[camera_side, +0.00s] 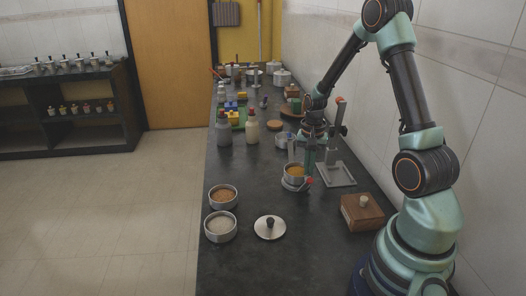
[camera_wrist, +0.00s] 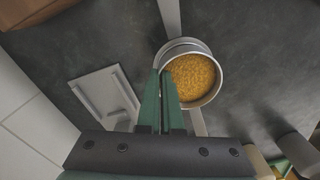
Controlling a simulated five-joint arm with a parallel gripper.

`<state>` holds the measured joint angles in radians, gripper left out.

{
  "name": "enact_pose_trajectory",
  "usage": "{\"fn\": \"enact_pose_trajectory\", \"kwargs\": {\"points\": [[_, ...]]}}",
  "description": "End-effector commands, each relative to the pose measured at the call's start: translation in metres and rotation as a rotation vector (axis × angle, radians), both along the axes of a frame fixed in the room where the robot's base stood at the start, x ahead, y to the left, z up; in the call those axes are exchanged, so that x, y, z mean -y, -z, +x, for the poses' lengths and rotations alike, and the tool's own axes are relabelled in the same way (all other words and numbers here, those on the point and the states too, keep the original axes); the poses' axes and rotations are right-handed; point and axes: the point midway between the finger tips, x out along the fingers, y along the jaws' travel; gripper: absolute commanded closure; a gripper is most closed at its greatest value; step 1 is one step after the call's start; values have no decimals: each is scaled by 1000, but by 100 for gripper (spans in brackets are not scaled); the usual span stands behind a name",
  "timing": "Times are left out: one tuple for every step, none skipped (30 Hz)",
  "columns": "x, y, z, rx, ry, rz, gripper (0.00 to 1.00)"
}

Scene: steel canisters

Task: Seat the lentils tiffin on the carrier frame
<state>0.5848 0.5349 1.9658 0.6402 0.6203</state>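The lentils tiffin (camera_side: 294,170), a round steel tin of yellow-orange grains, is at the middle of the counter; it also shows in the wrist view (camera_wrist: 192,80). The carrier frame (camera_side: 291,148) has upright straps on opposite sides of the tiffin; one strap (camera_wrist: 170,15) shows at the top of the wrist view. A steel rim shows under the tiffin, slightly offset. The contact between them is hidden.
A grey stand (camera_side: 337,174) with a tall post is close on the right. A brown-filled tin (camera_side: 223,196), a white-filled tin (camera_side: 220,227) and a lid (camera_side: 270,228) lie nearer. A wooden box (camera_side: 362,211) is front right. Bottles (camera_side: 252,128) stand behind.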

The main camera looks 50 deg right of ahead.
Motion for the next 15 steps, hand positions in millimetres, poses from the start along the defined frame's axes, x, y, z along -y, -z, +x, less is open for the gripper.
{"fn": "enact_pose_trajectory", "kwargs": {"points": [[0, 1, 0, 0, 0, 0, 100], [0, 1, 0, 0, 0, 0, 100], [0, 2, 0, 0, 0, -1, 100], [0, 3, 0, 1, 0, -1, 100], [0, 3, 0, 1, 0, -1, 100], [0, 4, 0, 1, 0, -1, 100], [0, 4, 0, 1, 0, -1, 100], [0, 5, 0, 1, 0, -1, 100], [0, 6, 0, 1, 0, -1, 100], [0, 6, 0, 1, 0, -1, 100], [0, 7, 0, 1, 0, -1, 100], [0, 8, 0, 1, 0, -1, 100], [0, 8, 0, 1, 0, -1, 100], [0, 9, 0, 0, 0, -1, 100], [0, 9, 0, 0, 0, -1, 100]]}}
